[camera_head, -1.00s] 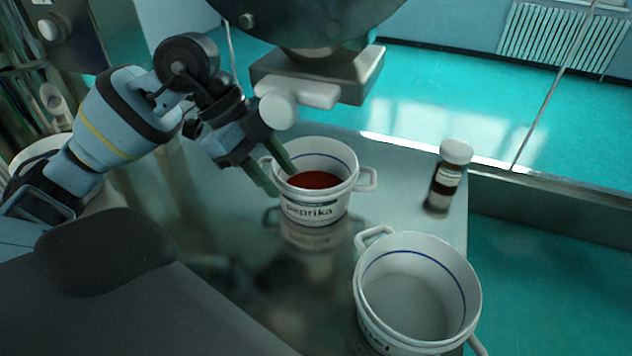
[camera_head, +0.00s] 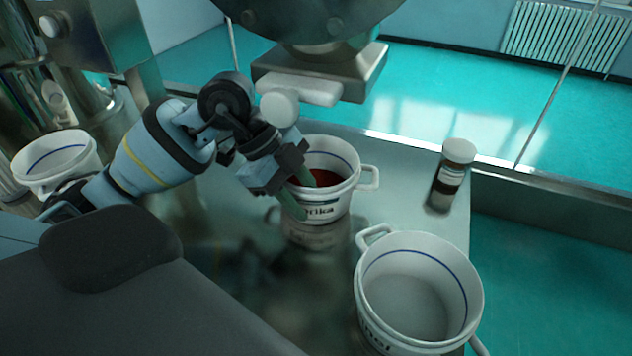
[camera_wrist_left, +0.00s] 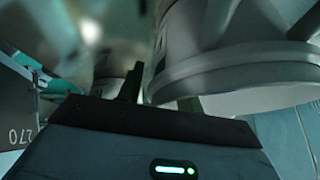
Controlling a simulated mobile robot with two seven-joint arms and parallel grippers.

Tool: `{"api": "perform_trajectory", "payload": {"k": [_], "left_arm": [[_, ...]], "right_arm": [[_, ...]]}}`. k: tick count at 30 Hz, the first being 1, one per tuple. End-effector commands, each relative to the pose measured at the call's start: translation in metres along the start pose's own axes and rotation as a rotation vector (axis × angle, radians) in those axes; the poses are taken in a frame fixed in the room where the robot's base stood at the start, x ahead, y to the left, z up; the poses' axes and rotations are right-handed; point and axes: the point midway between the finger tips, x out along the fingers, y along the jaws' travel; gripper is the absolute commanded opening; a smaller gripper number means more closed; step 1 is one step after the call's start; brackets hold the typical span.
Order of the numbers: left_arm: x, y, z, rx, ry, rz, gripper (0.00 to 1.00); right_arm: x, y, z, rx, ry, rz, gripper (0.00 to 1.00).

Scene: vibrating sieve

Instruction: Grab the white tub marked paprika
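The white tub marked paprika (camera_head: 340,203) stands upright on the metal table, with red powder inside and a handle on its right. My left gripper (camera_head: 306,201) is at its left front wall. One green finger reaches over the rim into the tub and the other is outside, hiding the first letters of the label. The fingers are apart, with the wall between them; firm contact on both sides does not show. In the left wrist view the two fingers (camera_wrist_left: 160,92) are also apart, close to a large pale tub. My right gripper is not in view.
Another white tub (camera_head: 371,318), its label partly cut off, stands at the front right. A small jar with a white cap (camera_head: 450,175) stands at the back right. A third white tub (camera_head: 28,183) is at far left. Machinery (camera_head: 318,70) hangs just behind the paprika tub.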

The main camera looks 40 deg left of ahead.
Motion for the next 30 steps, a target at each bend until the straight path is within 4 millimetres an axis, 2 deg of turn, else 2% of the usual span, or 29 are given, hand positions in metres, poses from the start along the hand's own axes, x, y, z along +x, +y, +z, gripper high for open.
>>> {"api": "perform_trajectory", "payload": {"k": [1, 6, 9, 30], "left_arm": [[-0.0001, 0.0, 0.0, 0.0, 0.0, 0.0, 0.32], [-0.0002, 0.0, 0.0, 0.0, 0.0, 0.0, 0.09], [-0.0003, 0.0, 0.0, 0.0, 0.0, 0.0, 0.0], [-0.0063, -0.0041, 0.0036, 0.002, 0.001, -0.001, 0.0]], "right_arm": [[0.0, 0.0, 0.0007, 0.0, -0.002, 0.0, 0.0], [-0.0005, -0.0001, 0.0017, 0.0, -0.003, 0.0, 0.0], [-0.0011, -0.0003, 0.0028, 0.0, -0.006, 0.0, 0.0], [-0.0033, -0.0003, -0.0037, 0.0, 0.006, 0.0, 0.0]]}}
